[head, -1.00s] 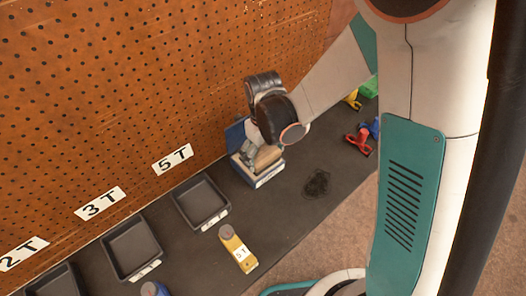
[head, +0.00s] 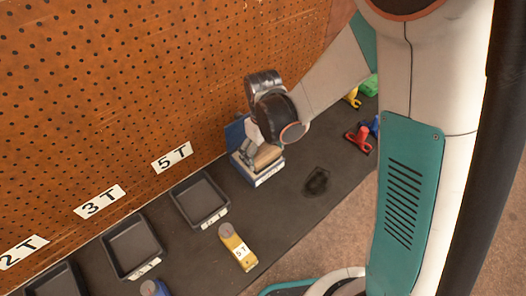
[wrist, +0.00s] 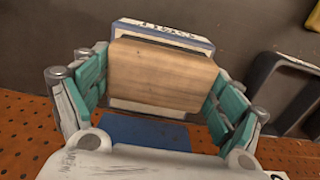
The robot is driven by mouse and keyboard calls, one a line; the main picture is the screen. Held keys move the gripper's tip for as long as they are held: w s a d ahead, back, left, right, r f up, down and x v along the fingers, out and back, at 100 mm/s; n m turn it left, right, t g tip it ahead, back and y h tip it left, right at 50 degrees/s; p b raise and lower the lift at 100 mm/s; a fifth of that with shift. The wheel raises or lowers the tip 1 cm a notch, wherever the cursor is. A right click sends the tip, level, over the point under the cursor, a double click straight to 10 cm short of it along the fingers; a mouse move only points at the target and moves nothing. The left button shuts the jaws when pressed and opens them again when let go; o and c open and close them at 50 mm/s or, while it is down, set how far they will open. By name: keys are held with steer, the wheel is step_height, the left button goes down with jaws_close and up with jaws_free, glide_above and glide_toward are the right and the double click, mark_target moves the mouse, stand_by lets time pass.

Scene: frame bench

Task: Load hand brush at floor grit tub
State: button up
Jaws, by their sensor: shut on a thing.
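My gripper (wrist: 156,85) is shut on a wooden block (wrist: 162,72), which looks like the back of the hand brush; its teal pads sit at the block's two short sides. The block also shows in the head view (head: 266,157), below my wrist. It is at a white and blue holder (head: 268,178) with a label on its front and a blue back panel (wrist: 145,132). Bristles are hidden, and I cannot tell whether the block rests in the holder or is just above it. A dark patch (head: 317,181) lies on the bench mat; I cannot identify a floor grit tub by name.
Black trays (head: 201,200) line the pegboard (head: 130,90) at the left, under signs 5 T, 3 T and 2 T. A yellow tagged piece (head: 238,248) lies before them. Red (head: 358,140) and yellow (head: 352,98) items lie at the right. Mat between is mostly clear.

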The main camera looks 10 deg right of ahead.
mark_target(263, 152)
steer(key=shift+f+b, duration=0.4)
steer(key=shift+b, duration=0.05)
stand_by(1.6)
steer(key=shift+r, duration=0.1)
steer(key=shift+r+p, duration=2.4)
steer(key=shift+r, duration=1.1)
steer(key=shift+f, duration=0.1)
